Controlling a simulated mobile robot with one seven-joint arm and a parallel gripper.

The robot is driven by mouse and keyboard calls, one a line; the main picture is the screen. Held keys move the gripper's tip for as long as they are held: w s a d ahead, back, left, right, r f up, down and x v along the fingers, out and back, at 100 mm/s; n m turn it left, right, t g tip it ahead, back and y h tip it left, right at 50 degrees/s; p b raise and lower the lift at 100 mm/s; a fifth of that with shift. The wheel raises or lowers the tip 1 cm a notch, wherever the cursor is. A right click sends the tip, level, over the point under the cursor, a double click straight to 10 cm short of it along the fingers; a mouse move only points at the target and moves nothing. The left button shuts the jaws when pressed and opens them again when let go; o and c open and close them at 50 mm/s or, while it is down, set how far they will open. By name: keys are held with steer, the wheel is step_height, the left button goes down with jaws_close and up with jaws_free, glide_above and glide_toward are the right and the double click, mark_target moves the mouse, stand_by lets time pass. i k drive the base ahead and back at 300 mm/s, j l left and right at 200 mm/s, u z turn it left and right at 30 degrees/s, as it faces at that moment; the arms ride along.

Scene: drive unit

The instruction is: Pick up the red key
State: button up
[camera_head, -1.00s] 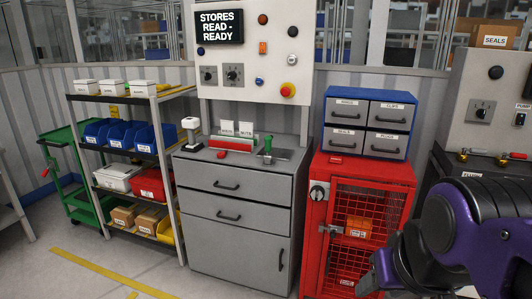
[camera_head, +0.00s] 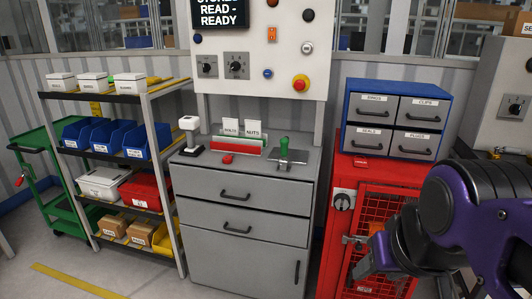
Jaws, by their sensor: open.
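A small red piece (camera_head: 227,159) lies on top of the grey drawer cabinet (camera_head: 240,205), in front of the card holder. It may be the red key, but it is too small to tell its shape. My gripper (camera_head: 362,268) is at the lower right, in front of the red mesh locker (camera_head: 374,172). It is open, apart from the red piece and well to its right and below it. Its fingertips are small and dark in the picture, and I see nothing between them.
A white-topped stand (camera_head: 190,133) and a green-knobbed lever (camera_head: 284,148) stand on the cabinet top. A blue drawer box (camera_head: 392,84) sits on the locker. A shelf rack (camera_head: 165,190) and a green trolley (camera_head: 30,139) stand left. The floor in front is clear.

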mark_target(227, 160)
steer(key=i+j, duration=0.25)
steer(key=j, duration=0.15)
steer(key=i+j+z, duration=0.1)
steer(key=i+j, duration=0.4)
steer(key=j, duration=0.25)
steer(key=i+j+z, duration=0.1)
steer(key=i+j, duration=0.15)
steer(key=j, duration=0.15)
